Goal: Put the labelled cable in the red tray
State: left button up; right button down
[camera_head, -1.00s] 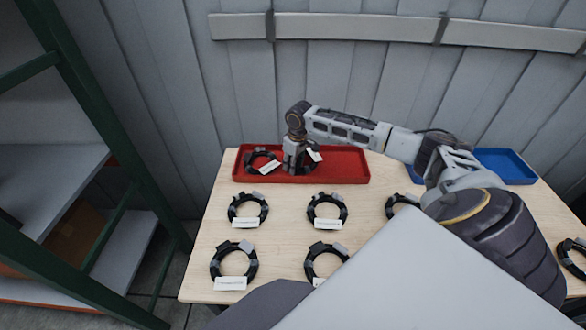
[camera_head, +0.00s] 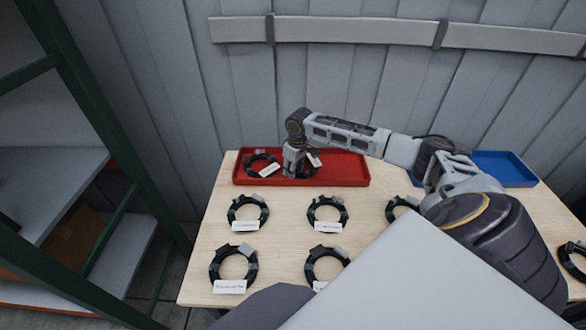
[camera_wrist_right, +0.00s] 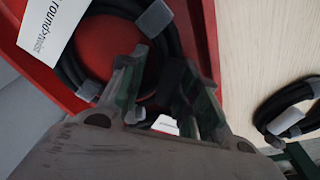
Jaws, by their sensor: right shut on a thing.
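The red tray (camera_head: 345,172) stands at the back left of the wooden table. My right gripper (camera_head: 293,166) points down over it, shut on a black cable coil (camera_head: 308,168) with a white label (camera_head: 315,160). The coil is partly hidden behind the fingers, and I cannot tell whether it touches the tray floor. Another labelled black coil (camera_head: 257,160) lies in the tray to the left. In the right wrist view, my gripper (camera_wrist_right: 160,80) is over the red tray near a coil with a white printed label (camera_wrist_right: 52,28). My left gripper is not in view.
Several black labelled coils lie in rows on the table, such as one at the front left (camera_head: 217,262). A blue tray (camera_head: 508,170) stands at the back right, partly behind my arm. A green-framed shelf (camera_head: 95,225) stands at the left, and a wall rises behind the table.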

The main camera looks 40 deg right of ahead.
jog(key=c, duration=1.3)
grip_release()
jog(key=shift+r, duration=0.15)
jog(key=shift+r+b, duration=0.15)
jog(key=shift+b, duration=0.2)
pick_arm(q)
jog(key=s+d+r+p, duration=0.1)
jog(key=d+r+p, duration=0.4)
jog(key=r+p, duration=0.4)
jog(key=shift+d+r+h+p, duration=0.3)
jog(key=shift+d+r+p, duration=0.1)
jog(key=shift+p, duration=0.35)
pick_arm(e)
notch_tip(320, 180, up, 22)
jog(key=s, duration=0.1)
jog(key=shift+s+d, duration=0.2)
